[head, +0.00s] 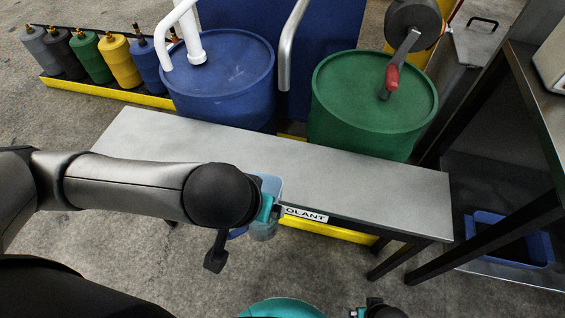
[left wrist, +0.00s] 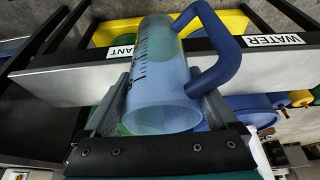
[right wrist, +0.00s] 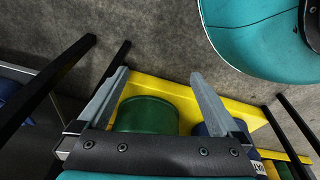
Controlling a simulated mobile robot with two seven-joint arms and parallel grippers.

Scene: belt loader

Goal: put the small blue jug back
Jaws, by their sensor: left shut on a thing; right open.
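The small blue jug (head: 265,232) is translucent with a solid blue handle. It shows large in the left wrist view (left wrist: 160,80), with dark scale marks on its side and the handle to the right. My left gripper (head: 268,208) is shut on the jug's body, one finger on each side. It holds the jug at the front edge of the grey bench (head: 370,185); the arm hides part of the jug in the head view. My right gripper (right wrist: 160,85) is open and empty, low in front of the bench; only a bit shows in the head view.
A blue drum (head: 225,85) and a green drum (head: 375,100) with a red-handled crank stand behind the bench. A partly hidden label (head: 305,214) reads "OLANT"; a "WATER" label (left wrist: 273,40) is beside it. A blue bin (head: 510,240) sits on a low shelf at right.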

